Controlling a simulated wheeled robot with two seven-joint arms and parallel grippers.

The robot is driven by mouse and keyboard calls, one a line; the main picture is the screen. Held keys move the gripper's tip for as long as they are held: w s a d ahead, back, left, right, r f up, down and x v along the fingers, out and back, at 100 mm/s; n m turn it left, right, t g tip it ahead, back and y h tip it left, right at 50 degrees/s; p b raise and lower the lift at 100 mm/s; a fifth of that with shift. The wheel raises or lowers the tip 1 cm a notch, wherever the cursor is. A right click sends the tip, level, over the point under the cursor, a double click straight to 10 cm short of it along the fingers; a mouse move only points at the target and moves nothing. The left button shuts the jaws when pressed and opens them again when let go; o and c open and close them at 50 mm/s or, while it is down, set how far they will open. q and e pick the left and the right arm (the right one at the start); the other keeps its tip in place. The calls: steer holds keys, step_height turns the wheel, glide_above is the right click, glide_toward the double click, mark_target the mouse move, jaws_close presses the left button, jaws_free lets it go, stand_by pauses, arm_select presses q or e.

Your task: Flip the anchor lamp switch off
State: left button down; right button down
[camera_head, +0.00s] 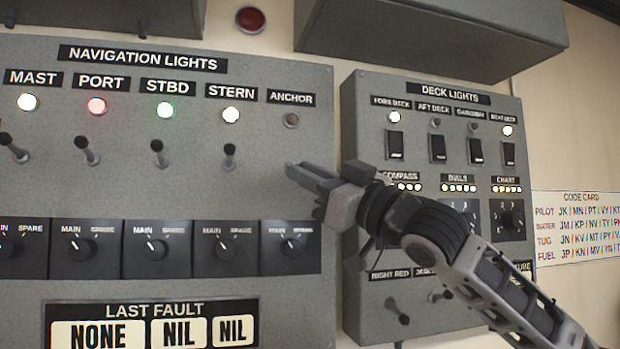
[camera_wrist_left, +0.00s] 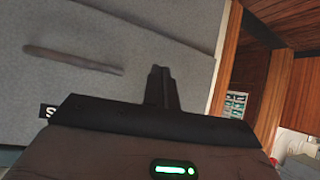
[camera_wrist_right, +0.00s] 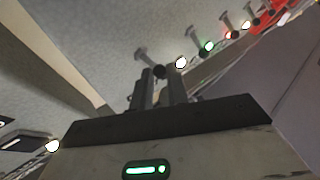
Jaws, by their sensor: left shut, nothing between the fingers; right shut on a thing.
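The anchor lamp (camera_head: 291,120) under the ANCHOR label is dull and unlit in the head view. My right gripper (camera_head: 303,173) is just below it, at the panel face, and covers the anchor switch there. In the right wrist view the anchor switch (camera_wrist_right: 143,55) is a grey lever with a black tip, its tip between the fingertips of my right gripper (camera_wrist_right: 160,78), which is shut on it. My left gripper (camera_wrist_left: 160,72) is shut and empty in the left wrist view; it is out of the head view.
The MAST, PORT, STBD and STERN lamps are lit, with toggles below; the STERN toggle (camera_head: 229,156) is nearest. A row of rotary knobs (camera_head: 290,247) lies beneath. The deck lights box (camera_head: 365,120) stands right, behind my right arm. A grey surface (camera_wrist_left: 60,95) faces my left gripper.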

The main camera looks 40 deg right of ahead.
arm_select(q)
steer(key=shift+b, duration=0.3)
arm_select(e)
steer(key=shift+w+f+n+t+y, duration=0.15)
steer(key=shift+f+n+t+y, duration=0.3)
steer(key=shift+n+y, duration=0.4)
arm_select(q)
steer(key=shift+w, duration=0.1)
arm_select(e)
steer(key=c, duration=1.4)
jaws_free()
arm_select(q)
steer(key=shift+f, duration=0.1)
arm_select(e)
steer(key=shift+f, duration=0.1)
